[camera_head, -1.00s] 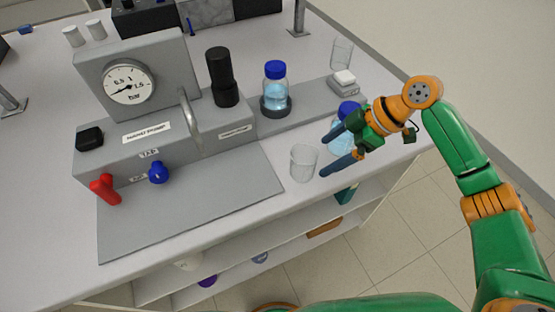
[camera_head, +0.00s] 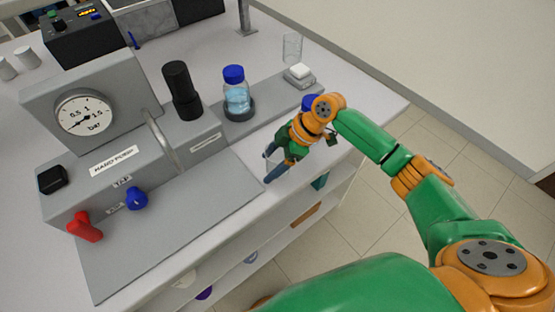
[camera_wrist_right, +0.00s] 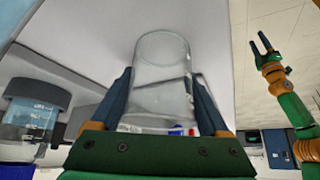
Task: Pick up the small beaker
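The small clear glass beaker (camera_wrist_right: 160,85) stands on the bench top between my right gripper's fingers in the right wrist view. In the head view it is mostly hidden by that gripper. My right gripper (camera_head: 267,168) is at the bench's front edge, its two blue fingers spread on either side of the beaker. In the right wrist view the gripper (camera_wrist_right: 165,100) looks open around the glass, and I see no clear contact. My left gripper (camera_wrist_right: 262,44) appears small at the right of the wrist view, its fingers apart and empty.
A blue-capped bottle (camera_head: 237,93) stands in a ring holder. Another blue cap (camera_head: 312,102) shows just behind my right gripper. A taller glass (camera_head: 292,47) and a small scale (camera_head: 299,75) stand farther back. The hand pump (camera_head: 125,140) with gauge and taps is left.

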